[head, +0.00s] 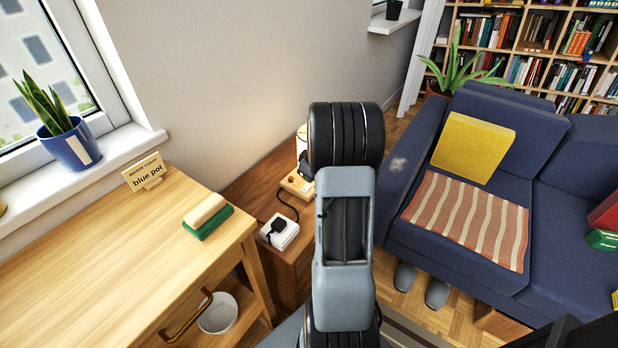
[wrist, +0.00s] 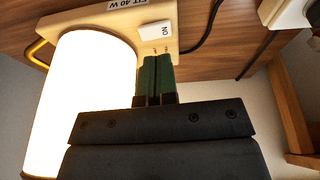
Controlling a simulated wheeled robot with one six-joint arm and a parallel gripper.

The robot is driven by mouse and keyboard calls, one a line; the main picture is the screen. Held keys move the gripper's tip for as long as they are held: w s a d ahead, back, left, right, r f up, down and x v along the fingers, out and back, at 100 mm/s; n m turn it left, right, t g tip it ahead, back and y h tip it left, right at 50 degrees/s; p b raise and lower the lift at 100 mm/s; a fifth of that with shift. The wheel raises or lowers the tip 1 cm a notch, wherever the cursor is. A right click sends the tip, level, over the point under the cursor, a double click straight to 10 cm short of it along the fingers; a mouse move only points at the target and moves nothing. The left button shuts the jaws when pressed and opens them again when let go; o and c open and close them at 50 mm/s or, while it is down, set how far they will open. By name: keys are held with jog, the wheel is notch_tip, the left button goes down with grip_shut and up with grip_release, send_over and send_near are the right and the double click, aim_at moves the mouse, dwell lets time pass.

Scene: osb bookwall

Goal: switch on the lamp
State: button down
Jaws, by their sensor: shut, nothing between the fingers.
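The lamp (wrist: 82,105) is a bright white glowing cylinder on a pale wooden base (wrist: 187,22) in the wrist view. A white switch (wrist: 153,31) marked ON sits on the base, and a label reading 40 W is beside it. My gripper (wrist: 157,58) is shut and empty, its green fingertips just beside the switch and over the base. I cannot tell whether they touch it.
A white socket block (head: 279,233) with a black plug and cord is on the brown low cabinet. A blue sofa (head: 450,245) is right.

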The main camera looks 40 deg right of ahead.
jog(key=shift+a+p+v, duration=0.2)
jog(key=shift+p+v, duration=0.35)
jog(key=shift+v, duration=0.8)
jog(key=shift+a+p+v, duration=0.2)
jog(key=shift+p+v, duration=0.3)
jog(key=shift+v, duration=0.9)
jog(key=shift+s+f, duration=0.1)
jog(key=shift+s, duration=0.05)
jog(key=s+a+r+m+p, duration=0.1)
jog(key=s+a+r+p, duration=0.3)
jog(key=a+r+p, duration=0.2)
jog(key=s+a+r+m+p, duration=0.1)
jog(key=s+a+r+p, duration=0.4)
jog(key=a+r, duration=0.6)
jog(key=s+a+r+m+p, duration=0.1)
jog(key=s+a+r+p, duration=0.4)
jog(key=r, duration=0.8)
jog(key=a+p, duration=0.3)
jog(key=a, duration=0.1)
jog(key=shift+r+h+p, duration=0.15)
jog(key=shift+h+p, duration=0.15)
jog(key=shift+p, duration=0.1)
jog(key=shift+a, duration=0.15)
